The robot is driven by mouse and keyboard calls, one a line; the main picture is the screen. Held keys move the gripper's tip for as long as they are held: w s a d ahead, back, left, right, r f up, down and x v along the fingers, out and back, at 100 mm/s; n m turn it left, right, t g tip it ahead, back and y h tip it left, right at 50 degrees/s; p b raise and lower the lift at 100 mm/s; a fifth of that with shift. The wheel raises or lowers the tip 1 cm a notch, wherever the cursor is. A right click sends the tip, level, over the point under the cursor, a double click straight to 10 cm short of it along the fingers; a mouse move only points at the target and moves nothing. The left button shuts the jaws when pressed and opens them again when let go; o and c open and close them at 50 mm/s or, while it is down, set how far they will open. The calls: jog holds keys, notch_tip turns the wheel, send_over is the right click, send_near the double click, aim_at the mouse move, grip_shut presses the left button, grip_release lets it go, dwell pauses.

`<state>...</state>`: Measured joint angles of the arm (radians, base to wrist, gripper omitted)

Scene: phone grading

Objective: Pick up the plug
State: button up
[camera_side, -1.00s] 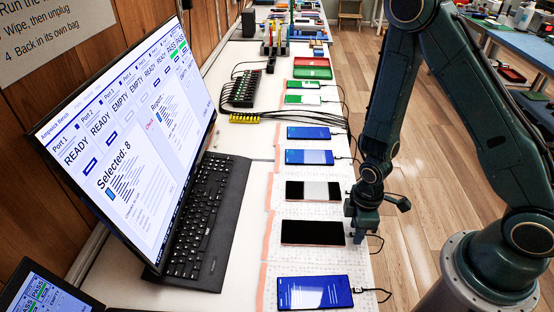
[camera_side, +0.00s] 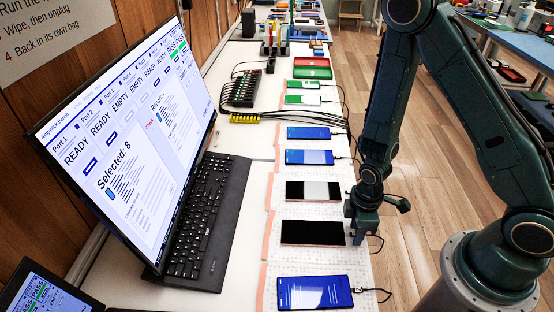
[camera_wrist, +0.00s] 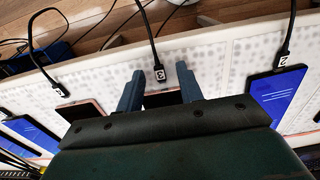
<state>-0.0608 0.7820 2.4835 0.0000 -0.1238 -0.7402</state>
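A black plug with a white tag, apparently marked 3 (camera_wrist: 159,75), sits at the end of a black cable in the wrist view. It lies between my gripper's two blue fingers (camera_wrist: 160,72), which stand apart with a gap on each side. The phone behind it (camera_wrist: 163,99) is mostly hidden by my gripper. In the side view my gripper (camera_side: 361,226) is low at the right end of a dark-screened phone (camera_side: 312,233). The plug itself is hidden there; only its cable (camera_side: 379,245) shows. Whether the plug is seated in the phone, I cannot tell.
Neighbouring plugs tagged 2 (camera_wrist: 283,61) and apparently 4 (camera_wrist: 60,90) lie on either side. A blue phone (camera_side: 315,292) is in front and a grey-and-black-screened phone (camera_side: 313,190) behind. The keyboard (camera_side: 205,215) and monitor (camera_side: 130,130) stand left.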

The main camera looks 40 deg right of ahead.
jog(key=shift+f, duration=0.1)
dwell(0.4)
grip_shut()
jog(key=shift+r, duration=0.2)
notch_tip(320, 180, up, 20)
dwell(1.4)
jog(key=shift+f, duration=0.1)
dwell(0.5)
